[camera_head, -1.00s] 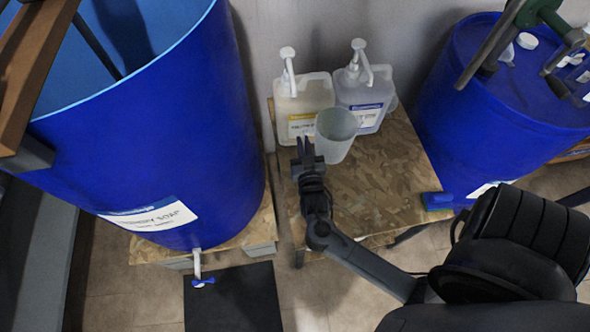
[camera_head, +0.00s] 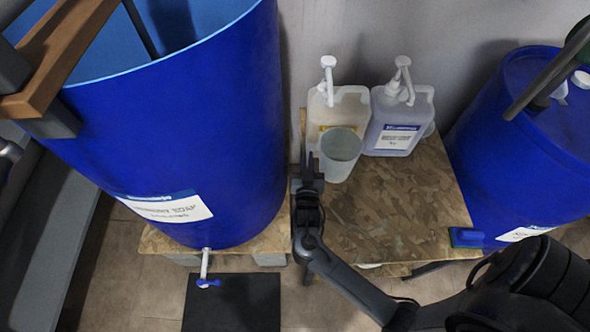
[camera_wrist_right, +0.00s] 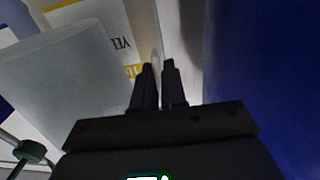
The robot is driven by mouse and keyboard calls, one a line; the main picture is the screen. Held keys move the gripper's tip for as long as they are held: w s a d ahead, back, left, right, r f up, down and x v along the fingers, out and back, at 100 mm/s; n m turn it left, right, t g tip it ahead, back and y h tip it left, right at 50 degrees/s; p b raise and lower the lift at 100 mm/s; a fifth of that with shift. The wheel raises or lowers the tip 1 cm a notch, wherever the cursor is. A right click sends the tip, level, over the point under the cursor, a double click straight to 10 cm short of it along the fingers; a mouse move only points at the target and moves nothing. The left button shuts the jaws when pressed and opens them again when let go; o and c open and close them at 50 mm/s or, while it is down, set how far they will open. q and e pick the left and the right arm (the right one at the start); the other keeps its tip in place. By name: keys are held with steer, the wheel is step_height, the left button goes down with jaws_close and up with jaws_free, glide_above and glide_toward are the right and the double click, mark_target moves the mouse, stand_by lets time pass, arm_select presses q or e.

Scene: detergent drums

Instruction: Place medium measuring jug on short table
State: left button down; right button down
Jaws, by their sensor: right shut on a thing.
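A translucent grey measuring jug (camera_head: 341,152) is in front of the two pump bottles, over the left part of a wood-chip-board table (camera_head: 400,215). It shows large at the left in the right wrist view (camera_wrist_right: 75,85). My right gripper (camera_head: 311,160) is at the jug's left side, its fingers (camera_wrist_right: 158,82) close together and shut on the jug. The grip point itself is dark and partly hidden, likely the handle. I cannot tell whether the jug's base touches the table. My left gripper is not in view.
Two pump bottles, one cream (camera_head: 345,103) and one bluish (camera_head: 398,125), stand at the table's back. A big open blue drum (camera_head: 190,125) with a tap is close on the left. Another blue drum (camera_head: 525,160) is on the right. The table's middle and front are clear.

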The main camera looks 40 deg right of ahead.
steer(key=w+a+f+b, duration=0.2)
steer(key=w+f, duration=0.2)
steer(key=f, duration=0.2)
steer(key=shift+f+b, duration=0.2)
steer(key=shift+b, duration=0.2)
steer(key=shift+f, duration=0.1)
steer(key=shift+f+b, duration=0.25)
steer(key=shift+b, duration=0.05)
steer(key=c, duration=1.2)
jaws_free()
